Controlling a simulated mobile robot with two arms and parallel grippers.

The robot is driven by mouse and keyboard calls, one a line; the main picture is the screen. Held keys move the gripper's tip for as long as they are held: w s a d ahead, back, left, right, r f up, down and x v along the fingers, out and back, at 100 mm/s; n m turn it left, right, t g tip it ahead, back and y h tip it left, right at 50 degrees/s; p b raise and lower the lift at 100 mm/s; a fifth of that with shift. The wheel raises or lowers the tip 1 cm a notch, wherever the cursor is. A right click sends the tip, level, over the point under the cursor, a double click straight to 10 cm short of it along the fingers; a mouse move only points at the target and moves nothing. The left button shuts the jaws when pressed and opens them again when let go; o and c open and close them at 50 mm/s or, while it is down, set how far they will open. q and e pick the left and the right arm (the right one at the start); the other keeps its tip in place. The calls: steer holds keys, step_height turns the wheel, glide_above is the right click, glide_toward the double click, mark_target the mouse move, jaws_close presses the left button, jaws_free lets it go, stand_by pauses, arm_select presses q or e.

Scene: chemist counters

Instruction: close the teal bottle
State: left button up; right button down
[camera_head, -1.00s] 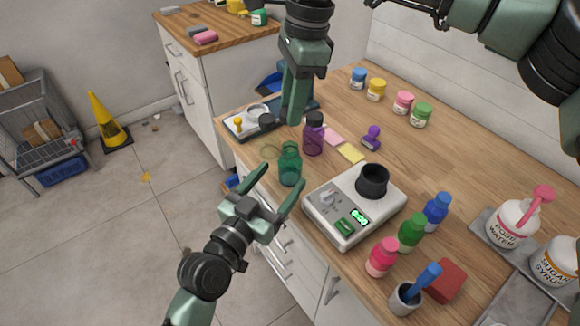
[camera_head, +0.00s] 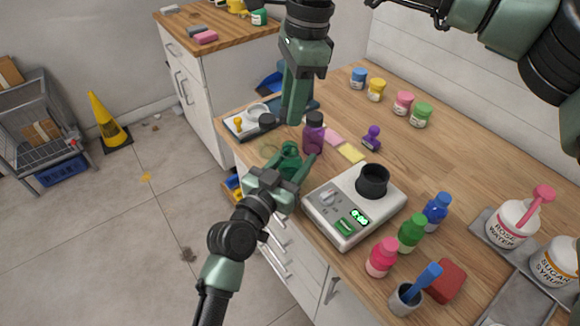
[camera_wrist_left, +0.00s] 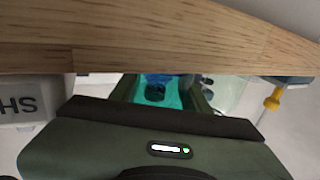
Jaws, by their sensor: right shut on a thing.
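The teal bottle (camera_head: 290,153) stands near the left edge of the wooden counter; no cap shows on it. My left gripper (camera_head: 292,168) is at the bottle, with its open fingers on either side of it; I cannot tell whether they touch it. In the left wrist view a teal shape, likely the bottle (camera_wrist_left: 172,98), shows between the fingers, partly hidden by the gripper body. My right gripper (camera_head: 283,118) points down above and behind the bottle. It is shut on a small black cap (camera_head: 267,121), partly hidden by the fingers.
A purple bottle (camera_head: 314,138) with a black cap stands close behind the teal one. A scale (camera_head: 340,228) with a black cup stands to the right.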

arm_select(q)
jaws_close()
arm_select(e)
steer(key=shift+f, duration=2.5)
steer(key=shift+f, duration=0.1)
steer(key=shift+f, duration=0.8)
steer(key=shift+f, duration=0.55)
